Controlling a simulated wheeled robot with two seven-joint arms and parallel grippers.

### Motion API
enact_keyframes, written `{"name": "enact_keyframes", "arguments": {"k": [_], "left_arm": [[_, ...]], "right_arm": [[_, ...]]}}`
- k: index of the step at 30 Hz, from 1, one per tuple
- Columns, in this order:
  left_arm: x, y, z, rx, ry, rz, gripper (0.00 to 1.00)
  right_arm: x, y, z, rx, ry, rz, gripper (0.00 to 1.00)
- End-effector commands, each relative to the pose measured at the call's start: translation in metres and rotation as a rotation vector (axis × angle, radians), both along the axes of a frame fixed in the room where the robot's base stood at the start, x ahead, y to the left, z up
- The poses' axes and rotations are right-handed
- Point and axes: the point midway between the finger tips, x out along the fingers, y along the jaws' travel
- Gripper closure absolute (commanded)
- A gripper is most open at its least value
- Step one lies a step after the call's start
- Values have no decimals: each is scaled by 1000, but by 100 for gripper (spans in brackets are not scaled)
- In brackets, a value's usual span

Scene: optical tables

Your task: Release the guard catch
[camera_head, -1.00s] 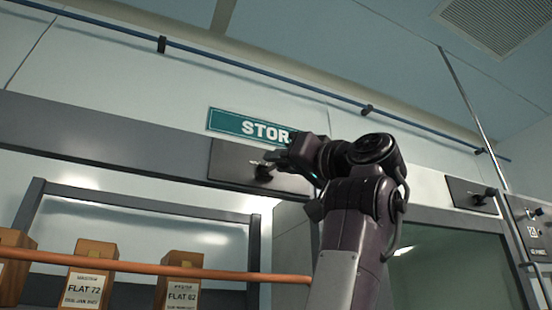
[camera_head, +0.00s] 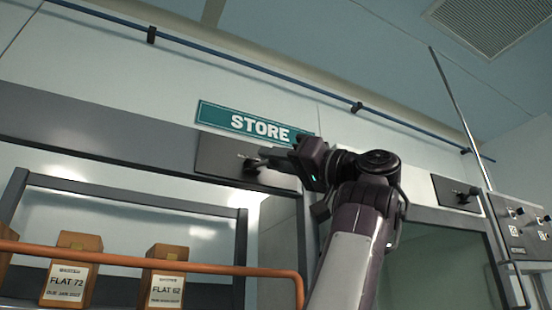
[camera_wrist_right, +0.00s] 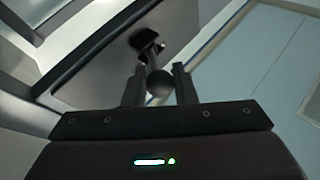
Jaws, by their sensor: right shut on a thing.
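The catch (camera_head: 250,167) is a small dark knob on a short stem, fixed to a dark plate (camera_head: 214,156) under the STORE sign. My right gripper (camera_head: 266,158) reaches it from the right and partly covers the plate. In the right wrist view the catch's round knob (camera_wrist_right: 159,83) sits between the two fingers of the right gripper (camera_wrist_right: 158,80), which is shut on it. The stem runs up from the knob to a dark opening in the plate (camera_wrist_right: 100,60). My left gripper is not in view.
An orange rail (camera_head: 150,262) crosses in front of the shelf with boxes labelled FLAT 72 (camera_head: 70,270) and FLAT 62 (camera_head: 165,275). A similar catch (camera_head: 464,196) and a control panel (camera_head: 520,225) are at right. A blue pipe (camera_head: 250,73) runs above the sign.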

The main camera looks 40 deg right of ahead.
Motion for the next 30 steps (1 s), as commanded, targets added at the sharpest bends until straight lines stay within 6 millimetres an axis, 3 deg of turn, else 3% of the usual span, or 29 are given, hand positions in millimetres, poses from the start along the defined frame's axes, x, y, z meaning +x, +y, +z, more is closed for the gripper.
{"name": "enact_keyframes", "arguments": {"k": [1,2,6,17,24,30], "left_arm": [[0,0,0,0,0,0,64],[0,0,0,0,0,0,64],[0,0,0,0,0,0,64],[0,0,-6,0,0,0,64],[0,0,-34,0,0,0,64],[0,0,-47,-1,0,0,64]], "right_arm": [[0,-1,1,2,-2,-1,98],[0,-1,1,2,-2,-2,74],[0,-1,1,1,-1,-2,56],[-6,-3,-4,2,-2,-2,56],[-39,-18,-22,1,-4,-3,56],[-60,-28,-30,2,-2,-2,56]]}}
